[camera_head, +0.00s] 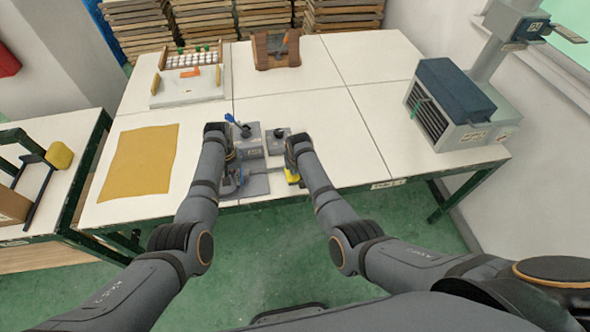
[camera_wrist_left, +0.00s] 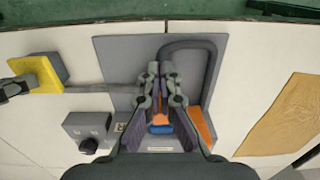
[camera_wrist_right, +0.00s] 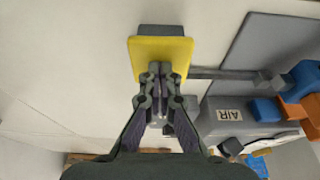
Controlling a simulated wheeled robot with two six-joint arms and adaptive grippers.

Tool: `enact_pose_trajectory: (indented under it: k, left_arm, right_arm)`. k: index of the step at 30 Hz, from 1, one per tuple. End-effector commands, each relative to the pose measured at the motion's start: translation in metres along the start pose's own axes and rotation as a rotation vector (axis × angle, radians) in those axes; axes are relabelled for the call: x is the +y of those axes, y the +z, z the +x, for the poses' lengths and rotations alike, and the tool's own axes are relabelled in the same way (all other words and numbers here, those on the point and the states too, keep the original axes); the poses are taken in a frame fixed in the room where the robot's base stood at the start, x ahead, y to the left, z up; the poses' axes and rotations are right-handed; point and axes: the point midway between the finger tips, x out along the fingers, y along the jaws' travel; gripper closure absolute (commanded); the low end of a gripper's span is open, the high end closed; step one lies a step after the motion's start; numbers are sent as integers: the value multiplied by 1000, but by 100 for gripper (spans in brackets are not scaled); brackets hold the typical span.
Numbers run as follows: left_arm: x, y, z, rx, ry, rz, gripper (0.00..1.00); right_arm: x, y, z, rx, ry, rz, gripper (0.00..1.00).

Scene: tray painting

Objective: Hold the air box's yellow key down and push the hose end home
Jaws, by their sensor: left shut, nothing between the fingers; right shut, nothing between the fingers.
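The air box (camera_wrist_right: 220,118), grey with an AIR label, stands on a grey plate (camera_wrist_left: 115,50). A bar runs from it to the yellow key (camera_wrist_right: 158,46), which also shows in the left wrist view (camera_wrist_left: 47,72). My right gripper (camera_wrist_right: 160,70) is shut, its tips at the key's edge; I cannot tell whether the key is pressed down. My left gripper (camera_wrist_left: 160,70) is shut and empty over the plate, beside the looped grey hose (camera_wrist_left: 213,52). Orange (camera_wrist_left: 197,122) and blue (camera_wrist_left: 160,129) fittings lie under its fingers. They partly hide the hose end, so its seating is unclear.
A grey box with a black knob (camera_wrist_left: 85,130) stands near the air box. A yellow cloth (camera_head: 140,160) lies at the left, a rack of small pots (camera_head: 193,58) behind it. A blue-topped machine (camera_head: 455,100) stands at the right. The table's middle right is clear.

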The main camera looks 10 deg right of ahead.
Motion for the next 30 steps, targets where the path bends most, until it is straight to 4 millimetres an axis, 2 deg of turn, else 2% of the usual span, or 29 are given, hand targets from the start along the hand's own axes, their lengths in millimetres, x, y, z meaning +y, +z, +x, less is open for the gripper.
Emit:
enact_pose_trajectory:
  k: [18,30]
  left_arm:
    - [0,0,56,-2,-1,0,100]
    - [0,2,61,-1,0,-1,100]
  right_arm:
    - [0,4,2,-8,0,0,100]
    - [0,4,2,-8,0,0,100]
